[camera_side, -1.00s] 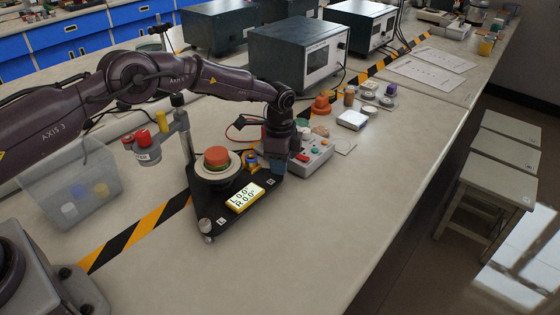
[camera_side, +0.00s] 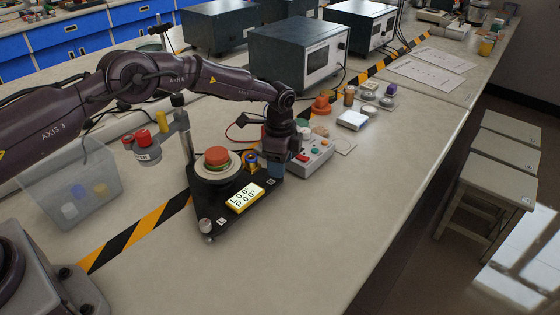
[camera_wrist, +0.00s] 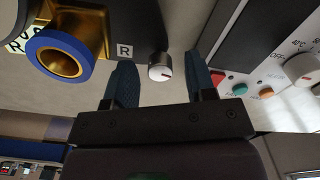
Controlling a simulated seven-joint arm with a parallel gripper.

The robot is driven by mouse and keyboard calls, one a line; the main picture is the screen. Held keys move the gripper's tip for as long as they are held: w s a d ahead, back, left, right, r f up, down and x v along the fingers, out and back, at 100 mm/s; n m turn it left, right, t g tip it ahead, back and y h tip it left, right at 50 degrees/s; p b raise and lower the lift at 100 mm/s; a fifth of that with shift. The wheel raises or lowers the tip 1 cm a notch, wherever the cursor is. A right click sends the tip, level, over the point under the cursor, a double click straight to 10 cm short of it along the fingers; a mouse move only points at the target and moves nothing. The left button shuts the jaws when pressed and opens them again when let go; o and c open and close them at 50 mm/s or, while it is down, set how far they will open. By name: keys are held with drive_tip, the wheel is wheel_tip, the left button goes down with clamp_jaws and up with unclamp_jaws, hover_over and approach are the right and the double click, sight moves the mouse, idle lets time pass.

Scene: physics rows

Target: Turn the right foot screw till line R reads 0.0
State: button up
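The black triangular levelling plate (camera_side: 208,205) rests on the bench in the side view. Its yellow display (camera_side: 244,198) appears to read L 0.0° and R 0.0°, in small print. The right foot screw (camera_wrist: 160,68), a pale knob with a dark mark, stands beside the R label (camera_wrist: 125,50) in the wrist view. My gripper (camera_wrist: 161,66) is open, its blue fingers on either side of the screw with gaps showing. In the side view my gripper (camera_side: 272,162) is at the plate's right corner and hides that screw. The left foot screw (camera_side: 206,226) is at the front corner.
A red-topped round piece (camera_side: 217,157) and a blue-ringed brass part (camera_side: 251,160) stand on the plate close to my gripper. A grey control box (camera_side: 312,158) with buttons sits just right of it. A post with a clamp (camera_side: 188,145) rises behind. The bench in front is clear.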

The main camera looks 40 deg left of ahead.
wheel_tip(320, 180, up, 13)
idle(0.6)
drive_tip(key=s+a+r+n+t, duration=0.2)
drive_tip(key=s+r+n, duration=0.2)
drive_tip(key=s, duration=0.8)
drive_tip(key=s+a+r+n+t, duration=0.1)
drive_tip(key=s+r+n, duration=0.4)
drive_tip(key=s, duration=0.7)
drive_tip(key=s+a+r+n+t, duration=0.2)
drive_tip(key=s+r, duration=0.6)
drive_tip(key=s, duration=0.5)
drive_tip(key=shift+a+r+n+t, duration=0.3)
drive_tip(key=shift+a+n, duration=0.45)
drive_tip(key=shift+n, duration=0.55)
